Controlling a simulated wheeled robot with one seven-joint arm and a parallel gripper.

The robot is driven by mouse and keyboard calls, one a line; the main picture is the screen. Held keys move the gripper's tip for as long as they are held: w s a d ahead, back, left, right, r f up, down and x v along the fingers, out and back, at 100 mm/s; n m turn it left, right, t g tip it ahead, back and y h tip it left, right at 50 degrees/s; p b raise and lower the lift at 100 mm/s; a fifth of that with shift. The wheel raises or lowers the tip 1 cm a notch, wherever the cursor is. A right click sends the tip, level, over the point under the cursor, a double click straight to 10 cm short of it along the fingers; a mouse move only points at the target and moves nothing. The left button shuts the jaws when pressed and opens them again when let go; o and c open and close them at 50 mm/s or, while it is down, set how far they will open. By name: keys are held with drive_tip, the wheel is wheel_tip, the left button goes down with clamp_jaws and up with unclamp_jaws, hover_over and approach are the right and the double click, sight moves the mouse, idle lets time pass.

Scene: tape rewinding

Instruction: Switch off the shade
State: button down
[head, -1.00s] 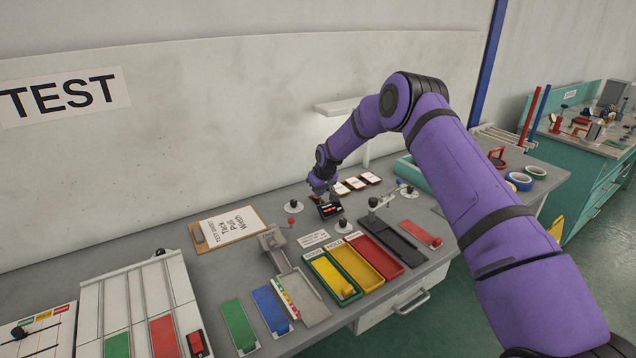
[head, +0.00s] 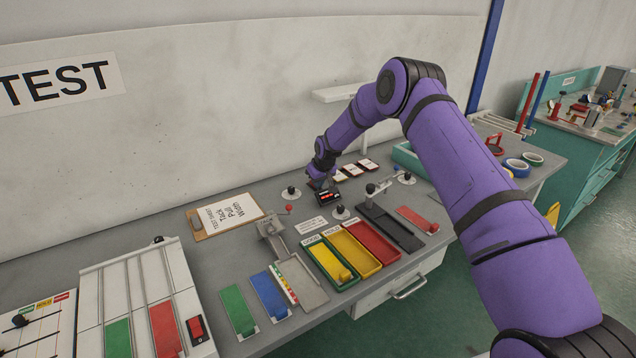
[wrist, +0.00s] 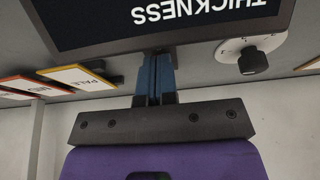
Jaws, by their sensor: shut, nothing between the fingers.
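A white hood or shelf on a post (head: 340,94) stands against the back wall; I cannot tell whether it is lit. Below it lie several shade cards (head: 354,170); the wrist view shows one marked PALE (wrist: 78,77). My gripper (head: 320,183) is shut and empty, low over the bench, left of the cards and behind a small black display box (head: 329,197). In the wrist view my fingertips (wrist: 155,60) point at the edge of the box, lettered THICKNESS (wrist: 180,22); I cannot tell whether they touch. No shade switch is clearly visible.
A clipboard (head: 226,216) lies to the left. Green, yellow and red trays (head: 378,258) fill the front.

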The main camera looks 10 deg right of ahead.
drive_tip(key=shift+w+a+r, duration=0.2)
drive_tip(key=shift+w+r, duration=0.1)
drive_tip(key=shift+w, duration=0.3)
drive_tip(key=shift+r, duration=0.25)
wheel_tip(320, 180, up, 4)
drive_tip(key=s+d+r, duration=0.2)
drive_tip(key=s+r, duration=0.4)
drive_tip(key=shift+s+r, duration=0.25)
drive_tip(key=shift+s, duration=0.15)
drive_tip(key=shift+d, duration=0.1)
